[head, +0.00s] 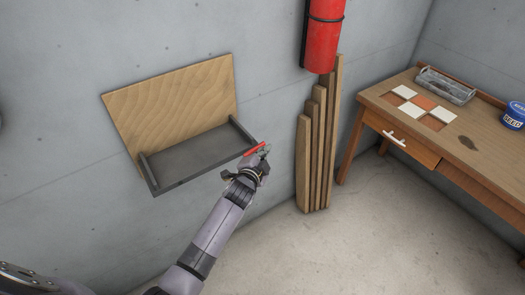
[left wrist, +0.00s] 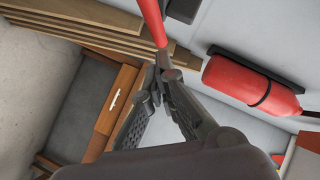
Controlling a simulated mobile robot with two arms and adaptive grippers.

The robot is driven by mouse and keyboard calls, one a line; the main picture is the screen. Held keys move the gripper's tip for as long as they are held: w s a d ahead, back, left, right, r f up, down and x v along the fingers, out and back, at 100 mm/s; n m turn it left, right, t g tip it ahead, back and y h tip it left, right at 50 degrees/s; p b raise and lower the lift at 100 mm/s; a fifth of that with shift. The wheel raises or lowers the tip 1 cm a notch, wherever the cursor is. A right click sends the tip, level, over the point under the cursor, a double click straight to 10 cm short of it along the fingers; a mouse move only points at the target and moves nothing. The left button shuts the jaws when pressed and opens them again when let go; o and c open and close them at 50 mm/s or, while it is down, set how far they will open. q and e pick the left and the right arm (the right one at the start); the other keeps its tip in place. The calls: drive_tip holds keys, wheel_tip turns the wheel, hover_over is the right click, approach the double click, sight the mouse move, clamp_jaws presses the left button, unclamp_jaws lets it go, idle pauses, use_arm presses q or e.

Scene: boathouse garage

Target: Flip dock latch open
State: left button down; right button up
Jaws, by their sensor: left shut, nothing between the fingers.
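The dock is a dark grey tray (head: 195,160) with raised sides, fixed to a wooden board (head: 180,95) on the wall. A short red latch bar (head: 254,149) shows at the tray's right front corner. My left gripper (head: 264,153) is at the bar's outer end, shut with nothing held. In the left wrist view the red bar (left wrist: 152,22) comes down from the top edge, and its end is at or very near my closed fingertips (left wrist: 163,75); I cannot tell whether they touch. My right gripper is not in view.
A red fire extinguisher (head: 322,35) hangs on the wall above several upright wooden planks (head: 303,165), right of my gripper. A wooden workbench (head: 470,145) with a drawer stands further right, holding a clear box (head: 446,86) and a blue tin (head: 514,115). The floor between is clear.

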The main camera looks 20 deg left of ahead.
sight(254, 150)
use_arm(q)
drive_tip(key=shift+w+a+f, duration=0.35)
drive_tip(key=shift+a, duration=0.05)
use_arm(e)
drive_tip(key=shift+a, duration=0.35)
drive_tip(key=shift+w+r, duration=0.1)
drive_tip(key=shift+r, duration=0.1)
use_arm(q)
drive_tip(key=shift+w+a+f+m+g+p, duration=0.1)
drive_tip(key=shift+w+f+m+g+p, duration=0.25)
drive_tip(key=shift+f+g+p, duration=0.25)
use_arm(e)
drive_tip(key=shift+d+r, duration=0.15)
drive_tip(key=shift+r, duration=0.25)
use_arm(q)
drive_tip(key=shift+f, duration=0.1)
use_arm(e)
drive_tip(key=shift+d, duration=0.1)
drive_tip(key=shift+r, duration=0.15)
